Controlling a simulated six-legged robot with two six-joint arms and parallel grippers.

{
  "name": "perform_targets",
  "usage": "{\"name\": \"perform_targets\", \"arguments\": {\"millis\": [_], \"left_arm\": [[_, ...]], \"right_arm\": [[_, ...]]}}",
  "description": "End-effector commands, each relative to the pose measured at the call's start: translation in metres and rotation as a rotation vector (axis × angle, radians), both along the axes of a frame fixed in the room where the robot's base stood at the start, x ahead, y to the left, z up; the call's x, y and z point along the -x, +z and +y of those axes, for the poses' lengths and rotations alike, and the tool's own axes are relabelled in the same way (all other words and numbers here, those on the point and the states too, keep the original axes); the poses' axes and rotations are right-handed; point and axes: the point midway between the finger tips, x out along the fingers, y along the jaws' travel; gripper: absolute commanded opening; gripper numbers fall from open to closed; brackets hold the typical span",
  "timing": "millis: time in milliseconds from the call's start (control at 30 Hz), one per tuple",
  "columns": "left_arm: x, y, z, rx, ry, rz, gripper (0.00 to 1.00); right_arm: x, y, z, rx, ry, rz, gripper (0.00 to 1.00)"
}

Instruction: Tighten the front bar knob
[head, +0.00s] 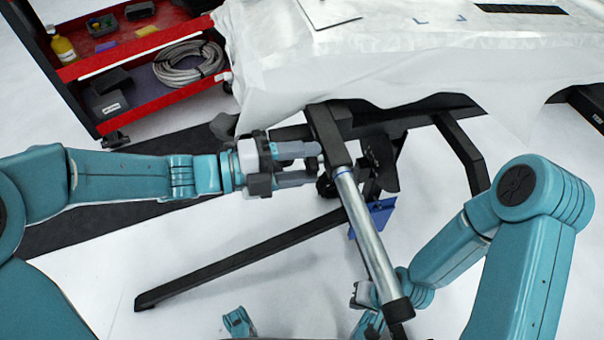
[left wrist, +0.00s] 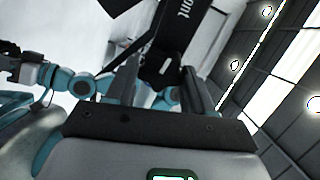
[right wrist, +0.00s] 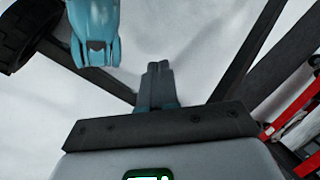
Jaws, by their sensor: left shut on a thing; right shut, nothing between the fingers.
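The front bar (head: 365,235) is a silver tube with black ends, running from under the wrapped panel down toward the lower right. In the left wrist view its black part (left wrist: 185,30) carries white lettering ending in "ont". My left gripper (head: 319,163) reaches in level from the left beside the bar's upper black sleeve. Its fingers are shut on the dark knob (left wrist: 155,72), which shows between them in the left wrist view. In the head view the fingers mostly hide the knob. My right gripper (right wrist: 158,84) is shut and empty, low down; the bar partly hides it in the head view.
A white-wrapped panel (head: 400,50) lies on the black stand above the bar. A long black stand leg (head: 240,255) crosses the floor. A red tool cart (head: 150,55) with a coiled cable stands at the back left. Open white floor lies at lower left.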

Motion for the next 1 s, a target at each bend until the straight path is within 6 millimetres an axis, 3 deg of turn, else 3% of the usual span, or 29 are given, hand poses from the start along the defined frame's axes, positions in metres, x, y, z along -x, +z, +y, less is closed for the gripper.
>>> {"name": "perform_targets", "arguments": {"millis": [33,100,400,1000], "left_arm": [[0.000,-0.006,0.000,-0.011,0.002,-0.049,0.22],[0.000,-0.006,0.000,-0.028,0.002,-0.112,0.22],[0.000,-0.005,0.000,-0.107,0.002,-0.383,0.22],[0.000,-0.004,0.000,-0.265,0.003,-0.924,0.22]], "right_arm": [[-0.003,-0.015,-0.001,0.002,-0.005,-0.010,0.00],[-0.012,-0.026,-0.003,0.008,-0.007,-0.039,0.00],[-0.039,-0.058,-0.008,0.025,-0.017,-0.131,0.00],[-0.048,-0.065,-0.009,0.031,-0.021,-0.161,0.00]]}}
